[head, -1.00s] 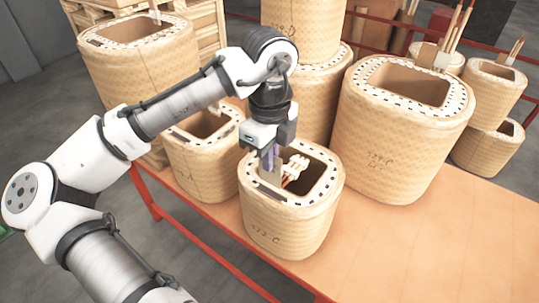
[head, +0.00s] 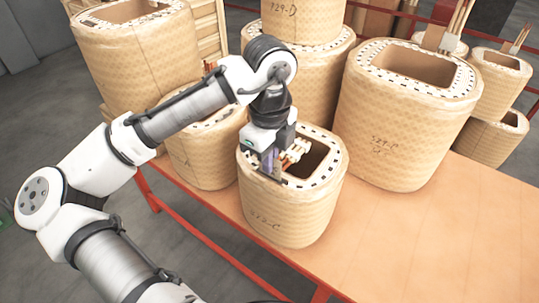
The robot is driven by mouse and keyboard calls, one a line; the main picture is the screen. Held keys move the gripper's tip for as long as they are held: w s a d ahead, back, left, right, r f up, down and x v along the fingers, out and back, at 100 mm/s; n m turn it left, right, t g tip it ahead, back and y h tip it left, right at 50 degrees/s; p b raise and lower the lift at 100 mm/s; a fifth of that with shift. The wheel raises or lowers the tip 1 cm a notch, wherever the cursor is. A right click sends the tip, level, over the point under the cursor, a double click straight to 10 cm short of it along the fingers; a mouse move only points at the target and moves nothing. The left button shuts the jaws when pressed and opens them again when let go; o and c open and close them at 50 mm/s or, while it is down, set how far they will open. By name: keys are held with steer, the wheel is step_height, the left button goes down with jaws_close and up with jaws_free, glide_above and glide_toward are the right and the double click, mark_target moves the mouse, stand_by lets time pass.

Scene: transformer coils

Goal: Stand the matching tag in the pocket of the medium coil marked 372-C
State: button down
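The medium coil (head: 290,215) stands at the front middle of the table. It is wrapped in tan patterned paper, and the handwritten mark on its front seems to end in "2-C"; its first digits are hard to read. My gripper (head: 271,160) points down at the left part of this opening. It appears shut on a small flat brownish-grey tag (head: 275,168), held upright near the front left rim. The tag's writing is not legible, and the pocket is hidden behind the gripper.
A larger coil (head: 400,130) stands close to the right. A smaller coil (head: 205,160) and a tall one (head: 135,70) stand to the left, partly behind my arm. Stacked coils (head: 310,85) stand behind. The table (head: 450,240) is clear at the front right.

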steer(key=c, duration=1.6)
jaws_free()
step_height(320, 180, up, 14)
steer(key=shift+f+p, duration=0.1)
steer(key=shift+p, duration=0.2)
